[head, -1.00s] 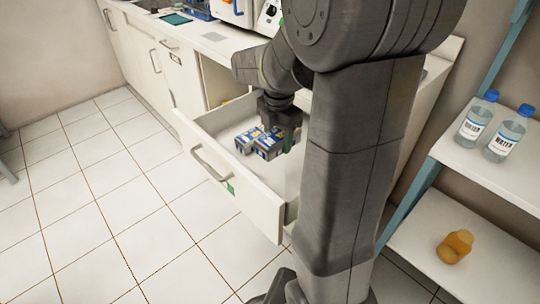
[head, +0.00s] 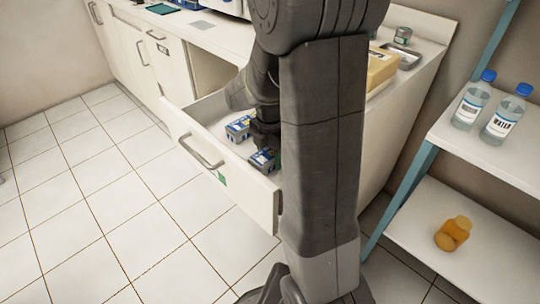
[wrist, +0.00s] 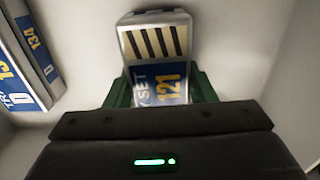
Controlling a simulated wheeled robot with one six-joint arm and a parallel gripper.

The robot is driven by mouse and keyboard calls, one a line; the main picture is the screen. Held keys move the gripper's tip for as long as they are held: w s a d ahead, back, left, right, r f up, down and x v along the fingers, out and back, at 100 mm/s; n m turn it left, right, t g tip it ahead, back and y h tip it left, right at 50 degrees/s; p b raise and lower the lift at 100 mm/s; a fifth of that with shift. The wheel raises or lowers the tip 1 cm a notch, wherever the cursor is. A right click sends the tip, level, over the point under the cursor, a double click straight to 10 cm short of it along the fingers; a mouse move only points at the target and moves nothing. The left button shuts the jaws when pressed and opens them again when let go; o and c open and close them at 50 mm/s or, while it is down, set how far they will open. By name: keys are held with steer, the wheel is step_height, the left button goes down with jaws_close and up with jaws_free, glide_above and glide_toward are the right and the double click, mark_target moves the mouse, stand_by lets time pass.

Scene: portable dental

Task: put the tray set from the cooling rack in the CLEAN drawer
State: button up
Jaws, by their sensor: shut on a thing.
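My gripper (head: 265,148) is inside the open drawer (head: 222,172), which has a green label on its front. In the wrist view, its green fingers (wrist: 160,88) are shut on a tray set (wrist: 158,84) with a blue label reading 121. That set also shows in the head view (head: 262,160), close behind the drawer front. I cannot tell whether it touches the drawer floor.
The counter (head: 215,36) above carries a yellow box (head: 381,68) and a metal tray (head: 403,57) at the right. A shelf (head: 490,140) at the right holds two water bottles and, lower down, an orange-brown object (head: 452,233). The tiled floor at left is clear.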

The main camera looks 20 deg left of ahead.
mark_target(270, 152)
steer(key=o, duration=1.1)
steer(key=shift+f, duration=0.1)
steer(key=shift+o, duration=0.2)
step_height(270, 152, up, 12)
steer(key=p, duration=0.3)
steer(key=shift+r, duration=0.2)
steer(key=shift+c, duration=0.4)
